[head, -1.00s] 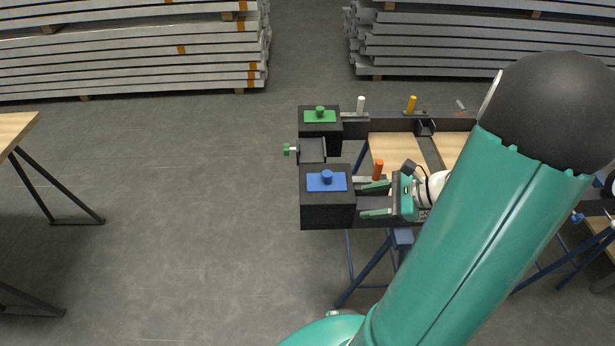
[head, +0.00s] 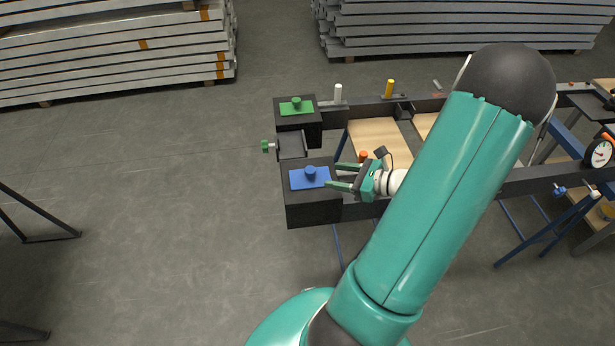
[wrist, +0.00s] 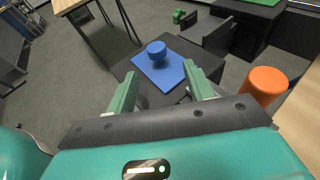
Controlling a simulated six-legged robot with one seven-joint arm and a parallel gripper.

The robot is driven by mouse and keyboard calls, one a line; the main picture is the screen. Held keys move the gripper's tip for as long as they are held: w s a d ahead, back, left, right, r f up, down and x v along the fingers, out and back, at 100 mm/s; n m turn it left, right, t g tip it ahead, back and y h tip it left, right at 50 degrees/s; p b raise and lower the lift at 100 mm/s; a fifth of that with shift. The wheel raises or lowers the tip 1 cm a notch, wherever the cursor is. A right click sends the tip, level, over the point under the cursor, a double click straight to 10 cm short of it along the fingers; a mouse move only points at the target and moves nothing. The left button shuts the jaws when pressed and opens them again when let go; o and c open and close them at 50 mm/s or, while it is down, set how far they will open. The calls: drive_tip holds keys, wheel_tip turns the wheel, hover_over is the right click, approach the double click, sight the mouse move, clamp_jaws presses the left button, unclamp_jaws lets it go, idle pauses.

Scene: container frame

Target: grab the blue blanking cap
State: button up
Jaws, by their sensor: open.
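The blue blanking cap (head: 310,178) is a flat blue plate with a round knob on top. It lies on the top of a black block at the near left corner of the frame. It also shows in the wrist view (wrist: 160,64), ahead of the fingers, with its knob upright. My gripper (head: 332,174) is open and empty, just right of the cap and pointing left at it. In the wrist view my gripper (wrist: 160,88) has its two green fingers apart, one on each side of the cap's near part. I cannot tell whether they touch it.
A green cap (head: 296,107) sits on the far black block. A green knob (head: 267,146) sticks out left between the blocks. An orange peg (wrist: 264,84) stands right of my gripper. White (head: 338,93) and yellow (head: 390,88) handles stand behind.

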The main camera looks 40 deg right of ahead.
sight(310, 169)
drive_tip(key=x, duration=0.3)
drive_tip(key=shift+w+a, duration=0.1)
drive_tip(key=shift+a, duration=0.05)
drive_tip(key=x, duration=0.5)
drive_tip(key=shift+w+a+r, duration=0.25)
drive_tip(key=c, duration=1)
